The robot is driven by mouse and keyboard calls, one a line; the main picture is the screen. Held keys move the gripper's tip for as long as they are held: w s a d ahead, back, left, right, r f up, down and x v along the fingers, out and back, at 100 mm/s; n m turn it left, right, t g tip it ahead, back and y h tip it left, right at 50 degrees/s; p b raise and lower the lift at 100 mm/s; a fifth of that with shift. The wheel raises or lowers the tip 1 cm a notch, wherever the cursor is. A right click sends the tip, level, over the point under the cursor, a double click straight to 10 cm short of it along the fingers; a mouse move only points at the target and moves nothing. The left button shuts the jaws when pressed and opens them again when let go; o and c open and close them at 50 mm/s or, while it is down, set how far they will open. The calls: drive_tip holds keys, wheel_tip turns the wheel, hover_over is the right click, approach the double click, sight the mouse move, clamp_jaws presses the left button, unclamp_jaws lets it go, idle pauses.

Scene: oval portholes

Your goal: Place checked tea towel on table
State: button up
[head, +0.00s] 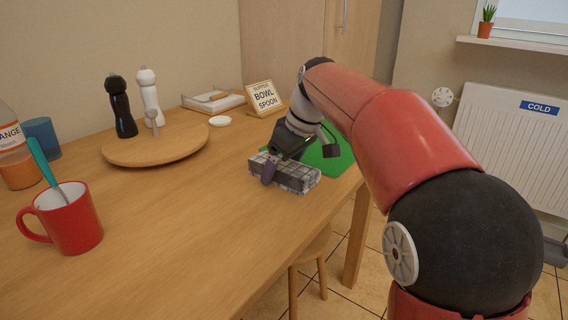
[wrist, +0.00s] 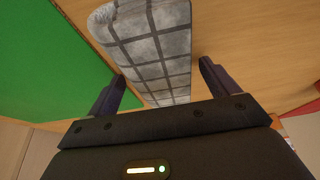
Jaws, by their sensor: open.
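The checked tea towel (head: 296,175) is a folded grey block with dark check lines. It rests on the wooden table (head: 200,235), near the right edge. In the wrist view the towel (wrist: 155,45) lies between the two fingers of my gripper (wrist: 162,85), which stand apart on either side of it. My gripper (head: 270,165) is open at the towel in the head view, and one finger shows in front of the towel's near side. I cannot tell whether the fingers touch the cloth. The towel's far end is partly hidden by my gripper.
A green mat (head: 328,155) lies right behind the towel. A round wooden board (head: 155,148) holds a black mill (head: 120,105) and a white mill (head: 150,95). A red mug (head: 70,220) stands at the left. A sign (head: 262,98) stands at the back. The table's middle is clear.

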drive_tip(key=shift+r, duration=0.1)
drive_tip(key=p+v, duration=0.2)
drive_tip(key=v, duration=1)
drive_tip(key=s+d+f+m+t+h, duration=0.1)
drive_tip(key=s+d+f+m, duration=0.4)
drive_tip(key=s+f, duration=0.5)
drive_tip(key=s+d+f+m+t+h, duration=0.1)
drive_tip(key=s+d+f+m+h, duration=0.1)
drive_tip(key=s+d+f+m, duration=0.3)
drive_tip(key=s+f, duration=0.4)
drive_tip(key=s, duration=0.6)
drive_tip(key=shift+d+f+t, duration=0.15)
drive_tip(key=shift+f+t, duration=0.2)
drive_tip(key=shift+t, duration=0.05)
